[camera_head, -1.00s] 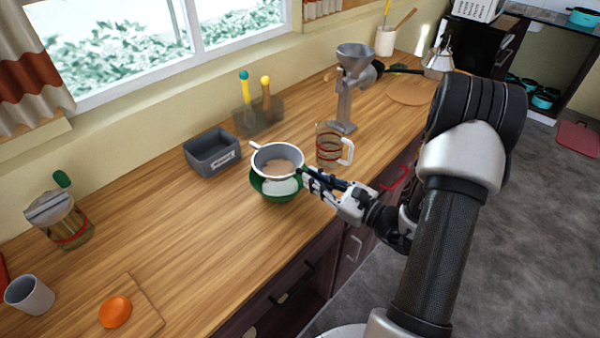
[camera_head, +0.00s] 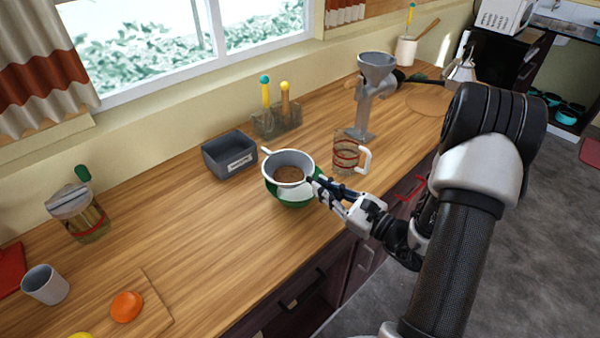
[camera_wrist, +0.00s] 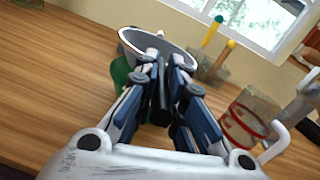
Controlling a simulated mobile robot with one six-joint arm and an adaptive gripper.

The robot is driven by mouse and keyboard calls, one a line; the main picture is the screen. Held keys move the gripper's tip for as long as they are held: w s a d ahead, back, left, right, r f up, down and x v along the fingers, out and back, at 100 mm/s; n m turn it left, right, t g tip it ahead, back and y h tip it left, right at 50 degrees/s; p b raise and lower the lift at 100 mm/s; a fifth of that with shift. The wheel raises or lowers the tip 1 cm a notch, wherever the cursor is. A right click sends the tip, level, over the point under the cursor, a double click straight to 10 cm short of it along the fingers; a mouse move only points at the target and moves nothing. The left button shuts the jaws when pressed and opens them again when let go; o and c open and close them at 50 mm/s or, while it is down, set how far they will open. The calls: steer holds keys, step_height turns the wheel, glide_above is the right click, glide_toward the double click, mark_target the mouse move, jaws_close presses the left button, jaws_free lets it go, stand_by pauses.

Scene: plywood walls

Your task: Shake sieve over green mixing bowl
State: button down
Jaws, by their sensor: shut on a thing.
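The sieve (camera_head: 289,158) is a round, light-rimmed piece with brown matter inside. It sits over the green mixing bowl (camera_head: 292,202) on the wooden counter and hides most of the bowl; whether they touch I cannot tell. My gripper (camera_head: 315,186) is shut on the sieve's handle at the right of the bowl. In the wrist view the sieve's rim (camera_wrist: 127,36) shows beyond my fingers (camera_wrist: 162,85), a dark handle lies between them, and a bit of the green bowl (camera_wrist: 119,72) shows at the left.
A glass measuring jug (camera_head: 346,154) with red bands stands close to the right of the bowl. A grey box (camera_head: 229,156) is behind left, and a metal grinder (camera_head: 368,95) stands behind right.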

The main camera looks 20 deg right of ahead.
steer(key=shift+d, duration=0.9)
steer(key=shift+r, duration=0.1)
